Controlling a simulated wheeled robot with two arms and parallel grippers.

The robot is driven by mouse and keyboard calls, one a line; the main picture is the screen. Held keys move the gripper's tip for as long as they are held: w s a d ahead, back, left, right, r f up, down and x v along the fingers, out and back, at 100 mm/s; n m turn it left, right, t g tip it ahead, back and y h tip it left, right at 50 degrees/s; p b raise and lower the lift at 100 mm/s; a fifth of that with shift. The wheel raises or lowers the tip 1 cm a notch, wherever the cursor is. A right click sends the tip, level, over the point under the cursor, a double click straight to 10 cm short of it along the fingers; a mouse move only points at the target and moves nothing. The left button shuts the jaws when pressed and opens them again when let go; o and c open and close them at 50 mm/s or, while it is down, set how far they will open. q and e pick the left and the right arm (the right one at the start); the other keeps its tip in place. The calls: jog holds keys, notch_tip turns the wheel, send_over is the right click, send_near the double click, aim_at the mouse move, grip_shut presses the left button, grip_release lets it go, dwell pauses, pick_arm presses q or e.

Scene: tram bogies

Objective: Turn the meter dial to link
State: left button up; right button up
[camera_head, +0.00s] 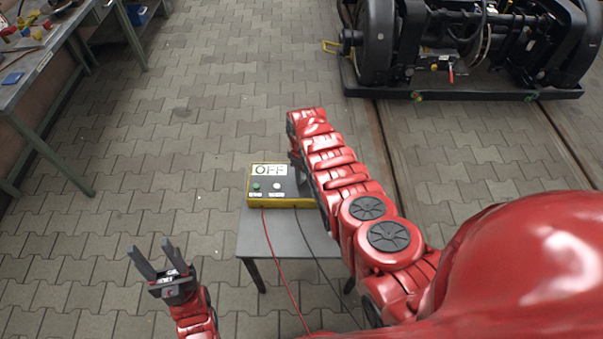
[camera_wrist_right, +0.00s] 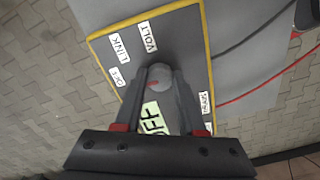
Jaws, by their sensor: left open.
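The meter (camera_head: 251,203) is a yellow-edged grey box on a small grey table (camera_head: 262,236), its display reading OFF. In the right wrist view its face carries labels LINK (camera_wrist_right: 119,47), VOLT (camera_wrist_right: 148,36) and OFF (camera_wrist_right: 117,76). The round grey dial (camera_wrist_right: 158,75) has a red mark on its lower left side. My right gripper (camera_wrist_right: 160,76) has its fingertips on either side of the dial; whether they press on it I cannot tell. In the head view my arm hides the dial and that gripper. My left gripper (camera_head: 154,262) is open and empty, left of the table.
A red lead (camera_head: 276,255) and a dark lead (camera_head: 310,250) run from the meter over the table's front. A workbench (camera_head: 38,68) stands at the upper left. A black bogie (camera_head: 465,60) stands at the upper right. The paved floor on the left is clear.

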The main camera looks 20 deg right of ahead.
grip_shut()
jog(key=shift+m, duration=0.3)
jog(key=m, duration=0.4)
jog(key=shift+w, duration=0.1)
jog(key=shift+m, duration=2.1)
jog(key=o, duration=0.8)
grip_release()
